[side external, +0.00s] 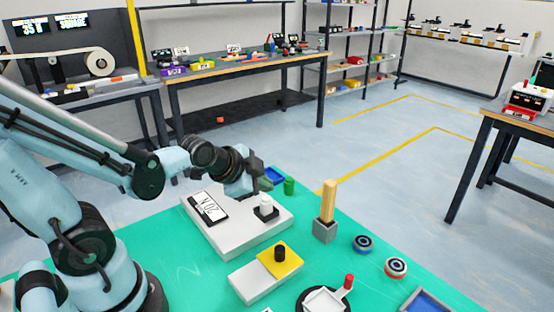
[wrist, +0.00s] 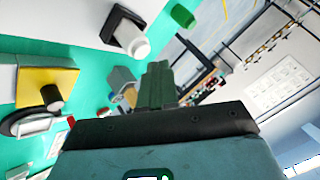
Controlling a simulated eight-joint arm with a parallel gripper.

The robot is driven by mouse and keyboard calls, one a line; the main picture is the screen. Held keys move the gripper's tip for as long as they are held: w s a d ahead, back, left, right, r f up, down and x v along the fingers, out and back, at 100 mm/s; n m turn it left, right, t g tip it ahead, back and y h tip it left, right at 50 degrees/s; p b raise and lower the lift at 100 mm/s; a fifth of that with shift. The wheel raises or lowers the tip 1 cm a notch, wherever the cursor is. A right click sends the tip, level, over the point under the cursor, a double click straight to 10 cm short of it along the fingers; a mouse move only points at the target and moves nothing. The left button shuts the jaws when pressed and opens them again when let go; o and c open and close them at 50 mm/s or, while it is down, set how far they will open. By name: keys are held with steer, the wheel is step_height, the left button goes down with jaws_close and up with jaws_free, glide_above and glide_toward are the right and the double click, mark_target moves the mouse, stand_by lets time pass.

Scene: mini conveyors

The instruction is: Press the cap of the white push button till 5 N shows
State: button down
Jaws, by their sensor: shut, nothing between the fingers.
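The white push button (side external: 265,203) stands upright in a black base on top of a white box (side external: 222,236). In the wrist view its white cap (wrist: 133,41) shows left of my fingers and apart from them. A display (side external: 208,208) on the box faces away from upright in the side view. It seems to read 20 N upside down, but it is small. My gripper (side external: 248,188) is just left of and above the button. In the wrist view its green fingers (wrist: 158,82) are together with nothing between them.
A yellow plate with a black knob (side external: 280,253), a wooden post in a grey block (side external: 327,212) and two round knobs (side external: 396,267) stand nearby on the green mat (side external: 180,290).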

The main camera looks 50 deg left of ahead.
mark_target(263, 203)
steer(key=shift+f, duration=0.1)
steer(key=shift+f, duration=0.3)
steer(key=shift+f, duration=0.4)
stand_by(0.6)
steer(key=shift+r, duration=0.8)
steer(key=shift+r, duration=2.55)
